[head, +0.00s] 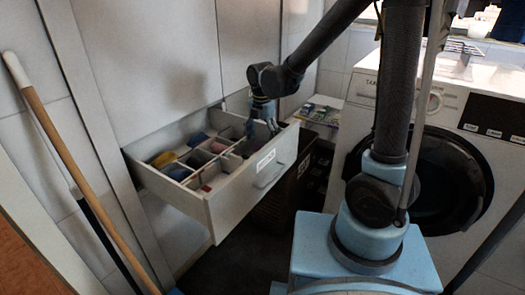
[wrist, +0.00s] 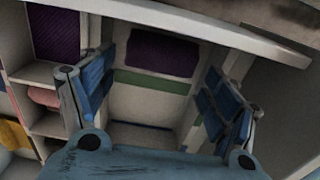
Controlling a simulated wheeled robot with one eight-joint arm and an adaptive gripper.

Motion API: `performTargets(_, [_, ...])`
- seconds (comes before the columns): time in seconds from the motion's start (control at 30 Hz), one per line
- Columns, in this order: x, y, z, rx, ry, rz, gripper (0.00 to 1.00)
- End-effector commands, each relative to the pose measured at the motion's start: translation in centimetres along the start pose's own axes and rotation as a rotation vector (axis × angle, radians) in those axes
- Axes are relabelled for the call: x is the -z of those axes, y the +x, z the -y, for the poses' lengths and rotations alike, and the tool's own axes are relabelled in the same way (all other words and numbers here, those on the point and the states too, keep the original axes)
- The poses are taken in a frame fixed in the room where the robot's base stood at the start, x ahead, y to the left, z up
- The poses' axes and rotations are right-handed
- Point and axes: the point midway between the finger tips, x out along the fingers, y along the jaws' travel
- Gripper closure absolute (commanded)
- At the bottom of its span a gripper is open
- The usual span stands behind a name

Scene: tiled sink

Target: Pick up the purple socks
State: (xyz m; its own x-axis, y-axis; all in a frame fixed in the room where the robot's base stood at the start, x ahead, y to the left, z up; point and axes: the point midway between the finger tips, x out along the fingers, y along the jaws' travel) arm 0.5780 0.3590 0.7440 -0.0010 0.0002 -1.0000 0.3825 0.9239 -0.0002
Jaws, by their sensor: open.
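An open white drawer (head: 213,203) with several divided compartments juts out from the cabinet in the head view. My gripper (head: 262,128) points down into its right part. In the wrist view my gripper (wrist: 158,80) is open, one blue-padded finger on each side of a compartment. A folded purple cloth item (wrist: 162,52), likely the purple socks, lies between and beyond the fingertips, with a green strip (wrist: 150,82) below it. Nothing is held. A second purple item (wrist: 56,33) lies in a compartment at upper left. I cannot tell whether either touches a finger.
Other compartments hold pink (wrist: 43,96) and yellow (wrist: 14,135) items. Divider walls (wrist: 48,122) stand close to the left finger, and the drawer's front wall is near. A washing machine (head: 359,95) stands at right. A wooden-handled pole (head: 75,168) leans at left.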

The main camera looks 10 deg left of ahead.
Motion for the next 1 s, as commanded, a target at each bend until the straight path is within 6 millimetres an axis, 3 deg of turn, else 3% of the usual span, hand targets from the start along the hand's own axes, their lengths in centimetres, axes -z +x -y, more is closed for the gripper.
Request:
performTargets(0.33, [-0.1,3.9,-0.1,0.0,0.0,0.0,0.19])
performTargets(0.7, [0.0,4.6,0.0,0.0,0.0,0.0,0.19])
performTargets(0.87, [0.0,4.6,0.0,0.0,0.0,0.0,0.53])
performTargets(1.0, [0.0,4.6,0.0,0.0,0.0,0.0,0.53])
